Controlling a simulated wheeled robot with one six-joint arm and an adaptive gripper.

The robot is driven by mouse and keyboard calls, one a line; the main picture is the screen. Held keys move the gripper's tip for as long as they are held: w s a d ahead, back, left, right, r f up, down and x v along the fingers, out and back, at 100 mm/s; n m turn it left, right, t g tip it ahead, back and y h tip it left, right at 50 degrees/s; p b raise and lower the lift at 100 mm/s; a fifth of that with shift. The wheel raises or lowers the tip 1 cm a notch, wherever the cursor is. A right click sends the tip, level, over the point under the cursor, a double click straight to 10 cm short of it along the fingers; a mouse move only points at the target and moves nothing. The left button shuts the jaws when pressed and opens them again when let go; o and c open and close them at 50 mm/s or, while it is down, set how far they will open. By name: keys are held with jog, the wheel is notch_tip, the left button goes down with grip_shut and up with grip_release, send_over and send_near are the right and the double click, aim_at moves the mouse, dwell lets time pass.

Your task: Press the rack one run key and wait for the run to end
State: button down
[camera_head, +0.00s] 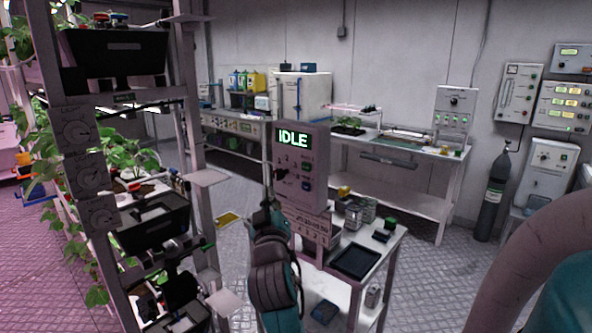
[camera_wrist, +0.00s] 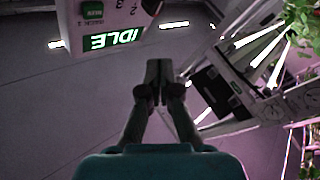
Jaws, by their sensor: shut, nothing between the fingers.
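A grey control box (camera_head: 301,190) stands on a post at the cart, and its green display (camera_head: 293,138) reads IDLE. Small keys and a dark knob (camera_head: 281,174) sit below the display; their labels are too small to read in the head view. In the wrist view the box (camera_wrist: 72,28) is at the upper left, its lit IDLE display (camera_wrist: 116,39) upside down, with a green key (camera_wrist: 93,11) beside it. My gripper (camera_wrist: 158,66) is shut and empty, apart from the box. In the head view my arm rises just left of the box, and the fingertips are hard to make out.
A tall rack (camera_head: 196,130) with black trays and plants stands at the left, close to my arm. A small cart (camera_head: 389,247) with a dark tray (camera_head: 355,262) and jars is under the box. Benches and a gas cylinder (camera_head: 491,195) line the back wall.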

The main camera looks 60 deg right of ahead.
aim_at(306, 167)
jog(key=shift+s+d+r+m+g+h, duration=0.1)
jog(key=shift+d+r+m+g+h, duration=0.15)
jog(key=shift+r, duration=0.55)
jog(key=shift+s+d+r+m+g+h, duration=0.15)
jog(key=shift+d+r+g+h, duration=0.15)
jog(key=shift+r, duration=0.5)
jog(key=shift+s+d, duration=0.3)
jog(key=shift+d, duration=1.15)
jog(key=shift+s+d, duration=0.35)
jog(key=shift+d, duration=1.05)
jog(key=shift+s+d, duration=0.3)
jog(key=shift+d, duration=1.15)
jog(key=shift+d, duration=0.15)
jog(key=shift+s+d, duration=0.1)
jog(key=shift+d, duration=0.15)
jog(key=shift+s+d, duration=0.1)
jog(key=shift+d, duration=0.35)
jog(key=shift+a, duration=0.15)
jog(key=shift+w+a, duration=0.2)
jog(key=shift+a, duration=0.5)
